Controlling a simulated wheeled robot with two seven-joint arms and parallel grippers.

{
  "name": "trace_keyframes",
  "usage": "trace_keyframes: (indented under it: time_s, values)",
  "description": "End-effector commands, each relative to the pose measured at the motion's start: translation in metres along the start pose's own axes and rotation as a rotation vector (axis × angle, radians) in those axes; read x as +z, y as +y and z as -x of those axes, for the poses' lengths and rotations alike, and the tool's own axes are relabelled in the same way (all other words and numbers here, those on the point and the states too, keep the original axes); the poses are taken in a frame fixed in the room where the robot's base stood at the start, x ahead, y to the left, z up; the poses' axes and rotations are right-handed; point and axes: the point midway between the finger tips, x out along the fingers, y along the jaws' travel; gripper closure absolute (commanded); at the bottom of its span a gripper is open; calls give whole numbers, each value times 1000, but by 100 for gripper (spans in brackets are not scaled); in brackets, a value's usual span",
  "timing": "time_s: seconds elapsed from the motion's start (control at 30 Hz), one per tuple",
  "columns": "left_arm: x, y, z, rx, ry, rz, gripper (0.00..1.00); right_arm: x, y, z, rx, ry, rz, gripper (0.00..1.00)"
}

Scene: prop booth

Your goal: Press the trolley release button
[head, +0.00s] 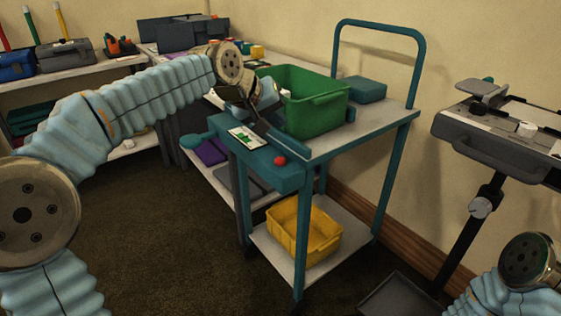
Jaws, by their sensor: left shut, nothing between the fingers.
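The teal trolley (408,118) stands in the middle of the head view, with pale shelves. A teal box (262,163) on its near end carries a round red button (279,160), in plain view near the box's right corner. A white card with a green picture (243,136) lies left of the button. My left gripper (259,118) is over the trolley's near end, above and left of the button and apart from it. It is shut and empty; its tips are dark and hard to make out. My right arm shows at the lower right, but its gripper is out of view.
A green bin (312,104) and a teal case (361,89) stand on the trolley top, close behind my left gripper. A yellow crate (303,238) sits on its lower shelf. A grey stand (490,140) is at the right. Shelves with tools (80,75) are behind.

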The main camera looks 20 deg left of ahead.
Motion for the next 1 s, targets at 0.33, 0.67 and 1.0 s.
trace_keyframes:
  time_s: [0.33, 0.67, 1.0]
  values:
    - [28, -28, -38, 0, -1, 0, 100, -2, 23, -46, 8, 8, -9, 57]
    - [35, -35, -48, 0, 0, 0, 100, -5, 31, -52, 16, 17, -16, 57]
    - [35, -35, -48, 0, 0, 0, 100, -5, 30, -52, 15, 17, -16, 57]
